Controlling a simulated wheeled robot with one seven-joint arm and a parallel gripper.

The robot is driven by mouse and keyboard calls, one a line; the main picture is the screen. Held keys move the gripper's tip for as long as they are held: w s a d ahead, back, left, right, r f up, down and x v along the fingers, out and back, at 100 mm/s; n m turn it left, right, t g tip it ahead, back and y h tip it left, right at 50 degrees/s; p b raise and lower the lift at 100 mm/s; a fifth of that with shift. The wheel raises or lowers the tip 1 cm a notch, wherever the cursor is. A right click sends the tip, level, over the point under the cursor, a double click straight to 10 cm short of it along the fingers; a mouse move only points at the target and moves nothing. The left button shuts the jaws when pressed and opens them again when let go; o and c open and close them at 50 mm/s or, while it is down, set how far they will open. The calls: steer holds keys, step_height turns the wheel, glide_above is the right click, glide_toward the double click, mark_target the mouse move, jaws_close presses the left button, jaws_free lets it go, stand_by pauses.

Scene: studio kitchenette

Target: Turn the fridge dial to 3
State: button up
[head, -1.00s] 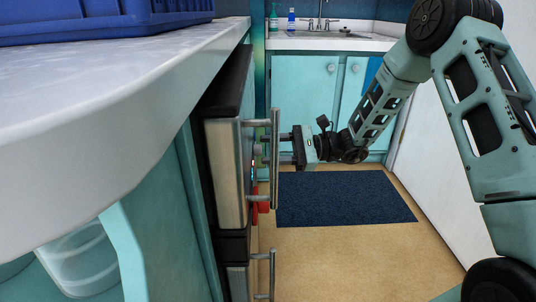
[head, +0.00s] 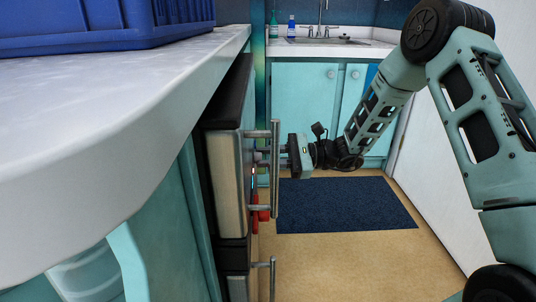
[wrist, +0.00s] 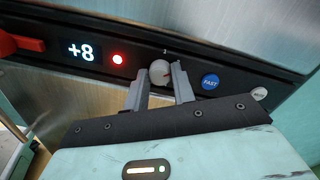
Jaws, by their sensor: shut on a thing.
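The fridge dial (wrist: 159,73) is a small round whitish knob on a dark control strip in the wrist view. My gripper (wrist: 163,78) is shut on it, with one grey finger on each side. A small "3" is printed on the strip just above the dial. I cannot clearly tell where the dial's mark points. In the head view my gripper (head: 272,157) reaches left past the upright bar handle to the fridge front (head: 228,185). The dial cannot be made out there.
The strip also holds a display (wrist: 81,52) reading "+8", a red light (wrist: 118,59), a blue FAST button (wrist: 210,81) and a white button (wrist: 259,94). A metal bar handle (head: 275,190) stands close to my gripper. A blue mat (head: 340,205) lies on clear floor.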

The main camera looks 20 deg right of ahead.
steer(key=shift+m+p, duration=4.7)
steer(key=shift+p, duration=2.5)
steer(key=shift+f, duration=0.15)
steer(key=shift+d, duration=0.1)
steer(key=o, duration=1)
steer(key=shift+t, duration=0.3)
steer(key=shift+d, duration=0.1)
steer(key=v, duration=0.5)
steer(key=p+v, duration=0.1)
steer(key=v, duration=1.1)
steer(key=shift+d+f+p, duration=0.1)
steer(key=shift+f+p, duration=0.2)
steer(key=shift+p, duration=0.05)
